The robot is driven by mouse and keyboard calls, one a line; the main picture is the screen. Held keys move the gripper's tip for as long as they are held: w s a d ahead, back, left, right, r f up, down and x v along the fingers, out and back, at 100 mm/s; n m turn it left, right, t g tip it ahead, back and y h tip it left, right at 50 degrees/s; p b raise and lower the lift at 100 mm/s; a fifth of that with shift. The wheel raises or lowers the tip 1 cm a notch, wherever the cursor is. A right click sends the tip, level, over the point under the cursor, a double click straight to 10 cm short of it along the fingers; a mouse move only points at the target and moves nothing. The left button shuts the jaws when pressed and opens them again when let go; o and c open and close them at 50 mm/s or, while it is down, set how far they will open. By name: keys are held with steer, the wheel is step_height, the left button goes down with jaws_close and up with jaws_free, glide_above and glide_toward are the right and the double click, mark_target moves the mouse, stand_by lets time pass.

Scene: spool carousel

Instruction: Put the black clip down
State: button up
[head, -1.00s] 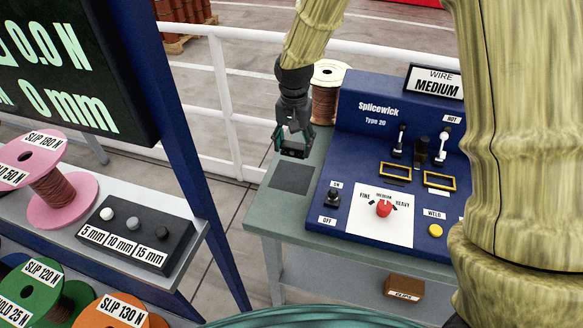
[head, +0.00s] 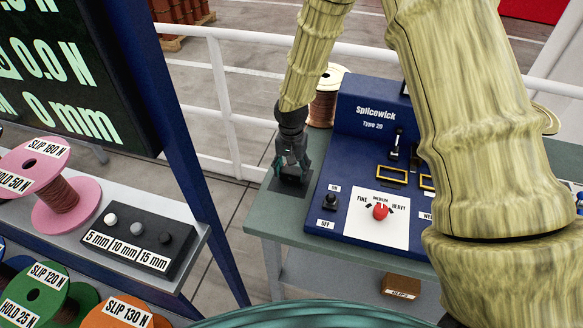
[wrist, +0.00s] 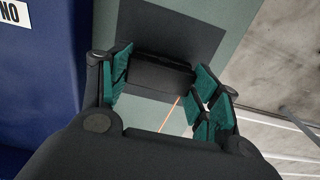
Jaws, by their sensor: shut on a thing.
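My gripper (head: 291,172) points down at the left end of the green-grey bench (head: 262,218), left of the blue Splicewick machine. In the wrist view its teal finger pads (wrist: 163,85) are shut on the black clip (wrist: 158,76), a dark block between them. The clip is over the dark square mat (wrist: 185,30) or touching it; I cannot tell whether a gap is left. In the head view the fingers hide most of the clip, and the mat (head: 279,186) shows around them.
The blue Splicewick machine (head: 345,150) with its red knob (head: 380,211) stands right of the gripper. A copper wire spool (head: 324,105) is behind. A white railing (head: 228,100) runs behind the bench. At left are a button box (head: 140,238) and a pink spool (head: 60,190).

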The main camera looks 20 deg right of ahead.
mark_target(292, 171)
steer(key=shift+f, duration=0.3)
steer(key=o, duration=1.1)
steer(key=shift+c, duration=0.2)
step_height(292, 171, up, 12)
steer(key=b, duration=0.4)
steer(key=shift+r, duration=0.15)
